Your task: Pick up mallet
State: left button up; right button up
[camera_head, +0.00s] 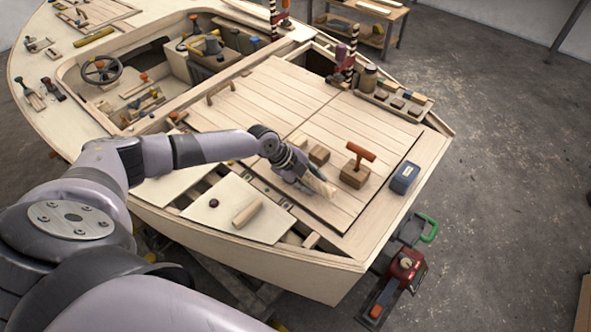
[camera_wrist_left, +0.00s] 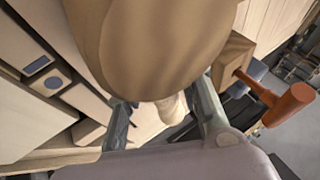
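The mallet looks like a pale wooden tool with a thick rounded head (camera_wrist_left: 155,45), which fills the top middle of the left wrist view close to the camera. Its narrower pale handle (camera_wrist_left: 172,108) shows below the head, between the fingers. In the head view a pale part of it (camera_head: 318,184) shows beside my left gripper (camera_head: 300,174), over the plank hatch. In the left wrist view my left gripper (camera_wrist_left: 163,117) has its fingers apart, one on each side of the handle, with a gap on the left. Contact on the right cannot be told. My right gripper is not in view.
An orange-handled tool (camera_head: 360,154) stands in a wooden block (camera_head: 354,176) right of my left gripper. A smaller block (camera_head: 319,154) sits behind it. A blue box (camera_head: 404,178) lies near the deck edge. A wooden roller (camera_head: 247,213) lies on the front panel.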

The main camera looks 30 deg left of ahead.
pick_arm(q)
grip_shut()
jog(key=shift+w+r, duration=0.1)
dwell(0.4)
